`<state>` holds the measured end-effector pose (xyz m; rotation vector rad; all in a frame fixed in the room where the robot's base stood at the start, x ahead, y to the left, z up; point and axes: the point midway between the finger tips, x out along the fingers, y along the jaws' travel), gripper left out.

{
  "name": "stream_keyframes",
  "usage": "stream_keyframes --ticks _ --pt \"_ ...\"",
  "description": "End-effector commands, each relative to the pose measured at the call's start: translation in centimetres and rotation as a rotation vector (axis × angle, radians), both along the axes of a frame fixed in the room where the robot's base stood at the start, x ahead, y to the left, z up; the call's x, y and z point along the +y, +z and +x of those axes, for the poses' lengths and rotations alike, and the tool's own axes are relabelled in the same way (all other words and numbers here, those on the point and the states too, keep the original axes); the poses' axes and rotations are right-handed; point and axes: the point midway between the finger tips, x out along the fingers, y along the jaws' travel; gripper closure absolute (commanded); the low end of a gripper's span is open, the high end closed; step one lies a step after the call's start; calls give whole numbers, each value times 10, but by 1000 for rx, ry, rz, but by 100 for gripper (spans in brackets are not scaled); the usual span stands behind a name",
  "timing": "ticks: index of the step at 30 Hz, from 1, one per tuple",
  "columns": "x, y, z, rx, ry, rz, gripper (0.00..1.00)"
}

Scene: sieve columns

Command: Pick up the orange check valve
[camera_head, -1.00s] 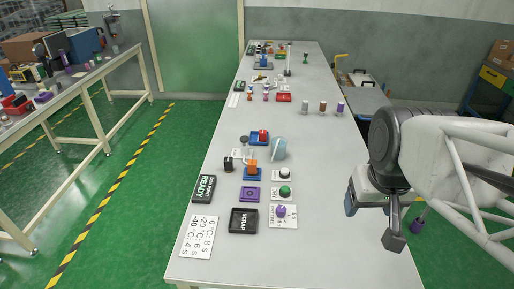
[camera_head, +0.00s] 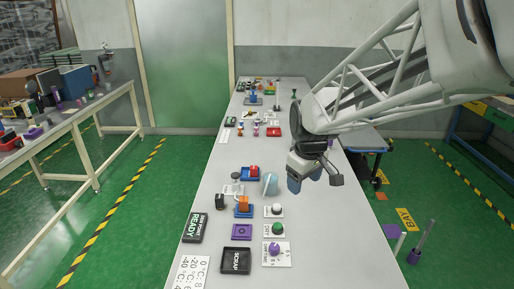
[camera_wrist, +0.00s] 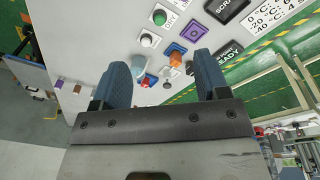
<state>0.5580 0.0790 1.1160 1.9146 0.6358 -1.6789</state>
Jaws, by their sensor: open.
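The orange check valve (camera_head: 243,203) appears as a small orange block on a blue base (camera_head: 244,213), left of the middle of the long table. In the wrist view the orange part (camera_wrist: 176,60) shows between my blue finger pads, some way beyond them. My gripper (camera_head: 315,180) is open and empty. It hangs above the table, to the right of the valve and clear of it. Its fingers also frame the lower part of the wrist view (camera_wrist: 162,72).
A black SCRAP tray (camera_head: 236,261), a purple square plate (camera_head: 242,232), a READY sign (camera_head: 195,228) and cards with white, green and purple knobs surround the valve. A pale blue round object (camera_head: 270,184) and a red part (camera_head: 254,170) stand behind. The table's right front is clear.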

Motion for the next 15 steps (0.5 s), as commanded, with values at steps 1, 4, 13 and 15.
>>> stream_keyframes --ticks 1,4,13,15 --pt "7 -7 12 9 33 -4 32" --pt "19 -17 34 17 102 -11 32" --pt "59 -56 96 44 306 -31 32" --pt "69 -67 110 50 354 -35 32"
